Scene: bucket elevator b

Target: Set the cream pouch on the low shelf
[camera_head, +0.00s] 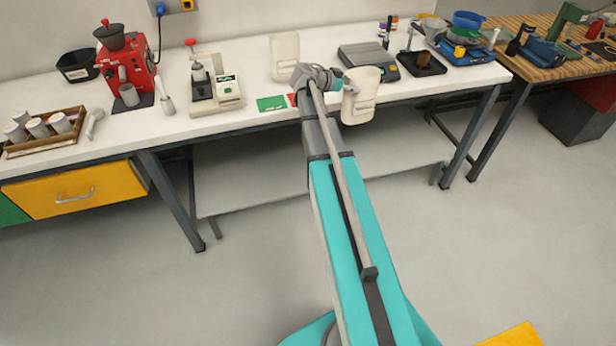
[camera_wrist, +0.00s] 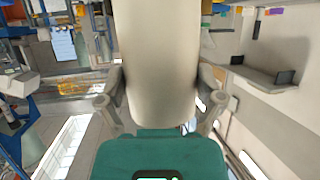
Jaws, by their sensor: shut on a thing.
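My gripper (camera_wrist: 160,100) is shut on a cream pouch (camera_wrist: 160,50), with one finger on each side of it in the wrist view. In the head view this cream pouch (camera_head: 361,98) hangs upright at the end of my arm, in front of the bench's front edge. My gripper (camera_head: 342,84) is mostly hidden there. A second cream pouch (camera_head: 285,52) stands upright on the bench top, left of my gripper. The low shelf (camera_head: 250,178) is a grey board under the white bench. My arm crosses in front of it, and the part of it that shows looks empty.
The white bench (camera_head: 262,78) carries a red grinder (camera_head: 124,65), a small white press (camera_head: 215,92), a green card (camera_head: 271,104) and a grey scale (camera_head: 368,58). A wooden tray of cups (camera_head: 45,131) is at left.

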